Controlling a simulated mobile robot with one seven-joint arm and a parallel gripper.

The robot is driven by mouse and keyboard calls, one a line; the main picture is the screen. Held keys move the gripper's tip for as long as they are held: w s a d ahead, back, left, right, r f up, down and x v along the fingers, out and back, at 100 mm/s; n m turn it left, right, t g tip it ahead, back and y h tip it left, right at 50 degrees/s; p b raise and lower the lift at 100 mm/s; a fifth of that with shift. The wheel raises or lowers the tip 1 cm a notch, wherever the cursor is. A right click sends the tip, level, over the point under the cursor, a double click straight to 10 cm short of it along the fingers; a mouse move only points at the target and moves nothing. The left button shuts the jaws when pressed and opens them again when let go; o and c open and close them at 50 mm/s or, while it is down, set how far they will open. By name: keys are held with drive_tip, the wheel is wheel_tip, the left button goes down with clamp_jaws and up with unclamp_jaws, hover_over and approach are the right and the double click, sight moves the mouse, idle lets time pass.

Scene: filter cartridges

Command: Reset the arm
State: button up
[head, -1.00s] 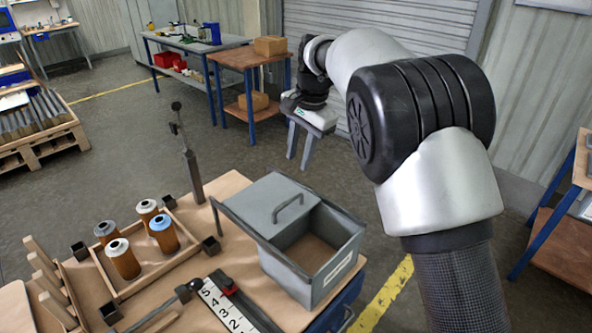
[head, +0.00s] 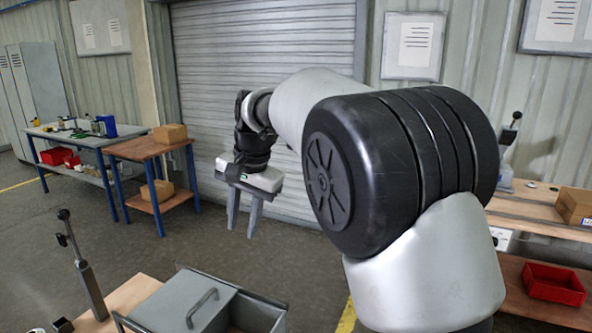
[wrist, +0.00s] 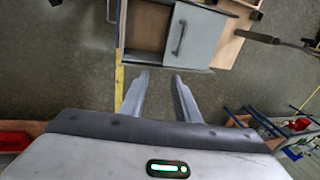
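My gripper (head: 241,230) hangs in the air in front of the grey roller shutter in the head view, its two grey fingers pointing down. The fingers are apart with nothing between them. In the wrist view my gripper (wrist: 160,76) is also open and empty, with dark floor behind the fingers. My arm bends at a large black joint on the right of the head view and reaches out to the left. No filter cartridge shows in either view now.
A grey metal box (head: 176,303) with a handled lid stands on the near bench; it shows in the wrist view (wrist: 207,35). A dark upright lever (head: 86,275) stands left of it. A wooden table (head: 150,148) with cardboard boxes stands behind. A red bin (head: 553,285) sits right.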

drive_tip(key=s+d+r+n+t+p, duration=0.1)
drive_tip(key=s+d+r, duration=0.4)
drive_tip(key=d, duration=0.4)
drive_tip(key=s+d+r+n+t+p, duration=0.1)
drive_tip(key=s+d+r, duration=0.2)
drive_tip(key=s+d, duration=0.5)
drive_tip(key=s+d+f+n+t+h, duration=0.1)
drive_tip(key=s+d+f, duration=0.1)
drive_tip(key=s+d, duration=0.3)
drive_tip(key=s+d+f+n+t+h, duration=0.1)
drive_tip(key=s+d+f, duration=0.2)
drive_tip(key=s+d, duration=0.2)
drive_tip(key=s, duration=0.3)
drive_tip(key=shift+s+d+p, duration=0.4)
